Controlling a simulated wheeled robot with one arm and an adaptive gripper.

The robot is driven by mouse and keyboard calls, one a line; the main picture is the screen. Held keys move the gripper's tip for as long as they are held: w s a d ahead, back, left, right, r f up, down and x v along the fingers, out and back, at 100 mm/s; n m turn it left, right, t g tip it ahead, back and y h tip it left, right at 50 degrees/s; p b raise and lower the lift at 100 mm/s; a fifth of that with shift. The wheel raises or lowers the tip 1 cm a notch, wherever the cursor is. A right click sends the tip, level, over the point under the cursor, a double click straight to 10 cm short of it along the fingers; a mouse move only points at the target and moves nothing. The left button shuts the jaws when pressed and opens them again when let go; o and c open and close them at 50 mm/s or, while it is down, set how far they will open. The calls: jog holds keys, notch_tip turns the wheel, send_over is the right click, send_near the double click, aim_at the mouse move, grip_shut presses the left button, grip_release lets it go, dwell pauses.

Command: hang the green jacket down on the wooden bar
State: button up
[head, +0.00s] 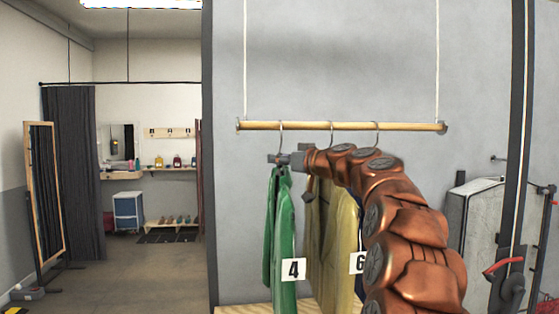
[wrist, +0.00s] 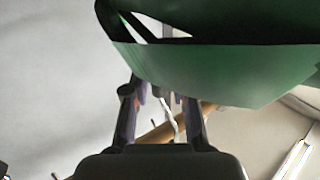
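The green jacket (head: 280,225), tagged 4, hangs upright on a hanger at the left part of the wooden bar (head: 345,126). Its hook shows at the bar, looped over the top as far as the head view shows. My gripper (head: 286,159) is at the hanger's neck, just below the bar. In the wrist view my gripper (wrist: 162,100) has its fingers apart, with the thin hook between them and visible gaps beside it. The green jacket (wrist: 200,75) fills the top there, and the wooden bar (wrist: 158,134) passes behind the fingers.
A yellowish garment (head: 340,225) and one tagged 6 hang to the right on the same bar, partly hidden by my arm. White cords (head: 245,60) hold the bar at its ends. A wooden surface (head: 250,309) lies below. Free wall shows left of the jacket.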

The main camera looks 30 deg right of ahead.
jog(key=shift+o, duration=1.3)
